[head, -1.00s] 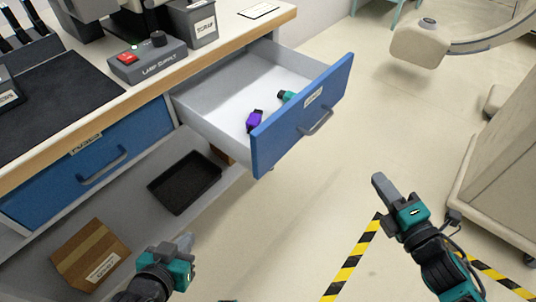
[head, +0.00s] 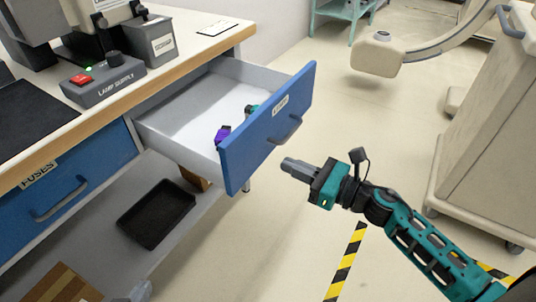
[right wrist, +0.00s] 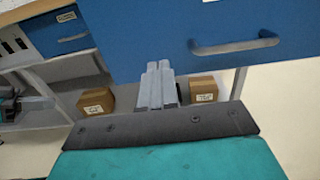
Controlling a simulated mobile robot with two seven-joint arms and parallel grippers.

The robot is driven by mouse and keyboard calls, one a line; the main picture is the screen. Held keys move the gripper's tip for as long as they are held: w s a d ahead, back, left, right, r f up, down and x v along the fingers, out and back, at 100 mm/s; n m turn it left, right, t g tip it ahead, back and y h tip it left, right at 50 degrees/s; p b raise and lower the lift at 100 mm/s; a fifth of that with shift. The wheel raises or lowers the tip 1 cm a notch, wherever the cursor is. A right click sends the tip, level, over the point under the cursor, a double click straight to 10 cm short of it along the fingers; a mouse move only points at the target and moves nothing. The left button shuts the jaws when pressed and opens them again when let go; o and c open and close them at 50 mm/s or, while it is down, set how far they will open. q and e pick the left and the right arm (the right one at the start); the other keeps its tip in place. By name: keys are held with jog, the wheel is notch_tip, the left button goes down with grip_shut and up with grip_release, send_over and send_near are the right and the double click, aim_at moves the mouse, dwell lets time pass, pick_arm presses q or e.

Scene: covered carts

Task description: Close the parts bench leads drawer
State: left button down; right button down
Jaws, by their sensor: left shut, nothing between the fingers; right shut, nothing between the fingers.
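The leads drawer (head: 243,148) is pulled out from under the bench top, with a blue front, a grey handle (head: 286,131) and a small label too blurred to read surely. A purple item (head: 222,134) and a teal item (head: 251,110) lie inside. My right gripper (head: 288,165) is shut and empty, just in front of and below the drawer front's right face. In the right wrist view its fingertips (right wrist: 160,72) overlap the lower edge of the blue front (right wrist: 140,35), left of the handle; contact cannot be told.
The closed fuses drawer (head: 70,190) is at the left. A black tray (head: 157,214) and a cardboard box (head: 62,285) sit on the lower shelf. A beige cart (head: 480,130) stands at the right. Floor between drawer and cart is clear.

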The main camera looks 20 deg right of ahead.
aim_at(257, 151)
jog(key=x, duration=0.6)
jog(key=shift+w+a, duration=0.15)
jog(key=shift+w, duration=0.05)
pick_arm(q)
jog(key=shift+s, duration=0.2)
